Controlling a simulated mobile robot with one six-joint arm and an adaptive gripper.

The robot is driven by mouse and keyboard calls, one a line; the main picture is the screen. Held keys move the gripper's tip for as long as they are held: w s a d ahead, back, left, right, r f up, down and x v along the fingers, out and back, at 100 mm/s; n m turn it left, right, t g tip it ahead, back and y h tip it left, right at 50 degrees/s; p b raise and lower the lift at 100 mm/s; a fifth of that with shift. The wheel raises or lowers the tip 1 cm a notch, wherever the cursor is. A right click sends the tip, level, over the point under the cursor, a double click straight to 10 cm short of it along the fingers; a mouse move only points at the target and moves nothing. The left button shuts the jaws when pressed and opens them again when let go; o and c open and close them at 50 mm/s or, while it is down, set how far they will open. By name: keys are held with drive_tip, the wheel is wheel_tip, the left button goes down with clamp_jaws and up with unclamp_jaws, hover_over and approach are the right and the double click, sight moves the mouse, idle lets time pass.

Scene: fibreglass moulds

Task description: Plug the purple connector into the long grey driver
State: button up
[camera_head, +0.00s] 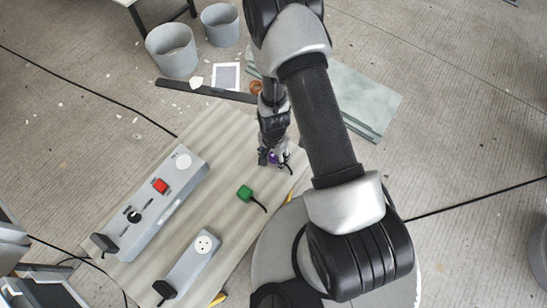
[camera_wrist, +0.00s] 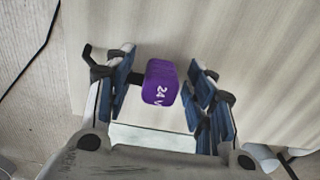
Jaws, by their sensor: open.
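The purple connector (camera_wrist: 160,82), marked "24 V", lies between the open fingers of my gripper (camera_wrist: 163,88) in the wrist view. A gap shows between it and the right finger. A dark stub on its left side reaches the left finger; I cannot tell if they touch. In the head view, the connector (camera_head: 272,158) shows only as a small purple patch, mostly hidden by my gripper (camera_head: 269,157) at the table's right end. The long grey driver (camera_head: 192,183) lies on the table's left side, with a red switch, a black knob and a round white socket at its far end.
A shorter grey driver (camera_head: 191,268) with a round white socket stands near the table's front. A green connector (camera_head: 244,193) with a black cable lies mid-table, between my gripper and the drivers. Bare wooden table (camera_head: 217,140) shows at the back. Grey buckets (camera_head: 172,50) stand beyond.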

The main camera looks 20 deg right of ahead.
drive_tip(key=shift+r, duration=0.1)
drive_tip(key=c, duration=1.1)
